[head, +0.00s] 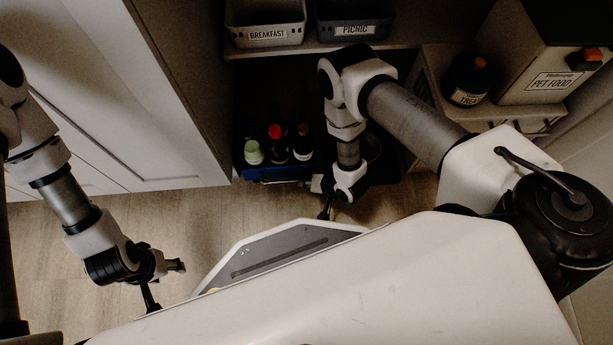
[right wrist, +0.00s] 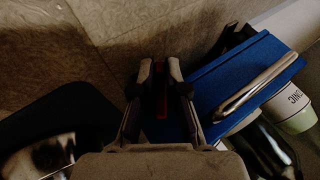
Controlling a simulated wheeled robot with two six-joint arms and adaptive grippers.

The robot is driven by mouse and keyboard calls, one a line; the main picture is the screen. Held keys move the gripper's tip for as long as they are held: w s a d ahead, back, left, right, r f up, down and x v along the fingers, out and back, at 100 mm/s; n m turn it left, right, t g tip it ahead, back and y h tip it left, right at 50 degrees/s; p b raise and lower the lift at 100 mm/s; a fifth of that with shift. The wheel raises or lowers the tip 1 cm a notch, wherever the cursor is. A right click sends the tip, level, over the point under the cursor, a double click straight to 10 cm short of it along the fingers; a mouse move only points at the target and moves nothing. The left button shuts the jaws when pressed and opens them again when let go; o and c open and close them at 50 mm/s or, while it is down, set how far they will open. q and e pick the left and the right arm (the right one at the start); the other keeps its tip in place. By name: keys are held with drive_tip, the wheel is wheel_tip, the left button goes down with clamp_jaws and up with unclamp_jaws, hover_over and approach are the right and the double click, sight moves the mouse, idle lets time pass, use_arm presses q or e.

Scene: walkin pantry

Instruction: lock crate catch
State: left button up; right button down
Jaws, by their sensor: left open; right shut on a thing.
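A blue crate (head: 275,173) stands low under the shelf and holds several bottles. In the right wrist view its blue wall (right wrist: 235,75) and metal handle bar (right wrist: 258,86) lie right of my fingers. My right gripper (head: 315,184) is at the crate's right front end. In the right wrist view my right gripper (right wrist: 160,75) is shut on a red catch (right wrist: 161,98) beside the crate; the fingers partly hide it, and I cannot tell whether it is locked. My left gripper (head: 176,267) is open and empty above the floor, far left of the crate.
Grey bins labelled Breakfast (head: 267,35) and Picnic (head: 352,30) stand on the shelf above. A Pet Food box (head: 545,85) and a dark jar (head: 468,80) are at the right. A white cabinet door (head: 130,110) stands left. Floor (head: 190,225) before the crate is clear.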

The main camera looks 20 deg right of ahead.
idle(0.4)
drive_tip(key=c, duration=1.5)
unclamp_jaws()
